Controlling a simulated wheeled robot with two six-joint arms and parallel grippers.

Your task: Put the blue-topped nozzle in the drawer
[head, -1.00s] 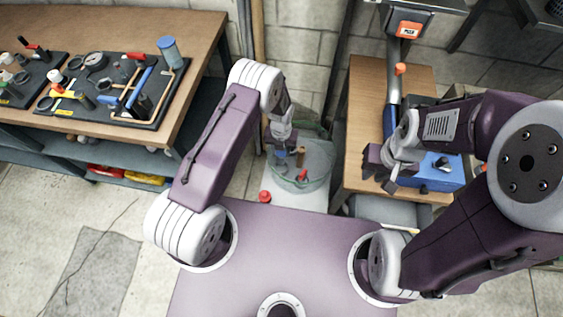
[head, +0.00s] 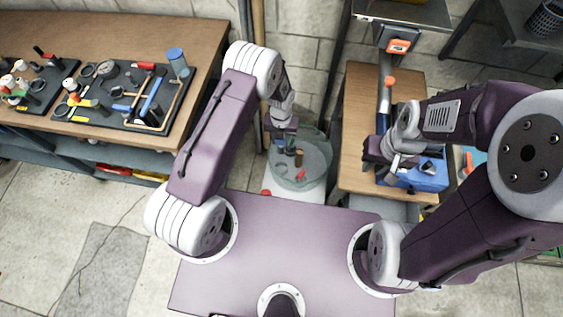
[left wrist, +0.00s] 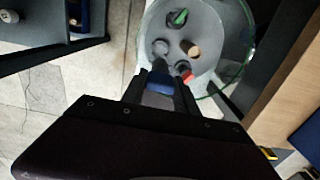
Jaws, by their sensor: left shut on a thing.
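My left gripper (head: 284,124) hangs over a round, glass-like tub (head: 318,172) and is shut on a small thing. In the left wrist view a blue top (left wrist: 160,88) shows between the fingers (left wrist: 158,85), which fits the blue-topped nozzle; its lower part is hidden. Inside the tub (left wrist: 210,65) are a green-topped piece (left wrist: 178,17), a tan cylinder (left wrist: 190,48) and a red-tipped piece (left wrist: 186,73). My right gripper (head: 376,162) is beside the blue box on the wooden table; its finger gap is unclear. I cannot pick out a drawer with certainty.
A wooden bench (head: 130,30) with dark tool boards stands at the left, with a lower shelf (head: 60,150) below its top. A wooden table (head: 355,110) carries a blue box (head: 428,178) at the right. Bare floor (head: 40,235) lies at the lower left.

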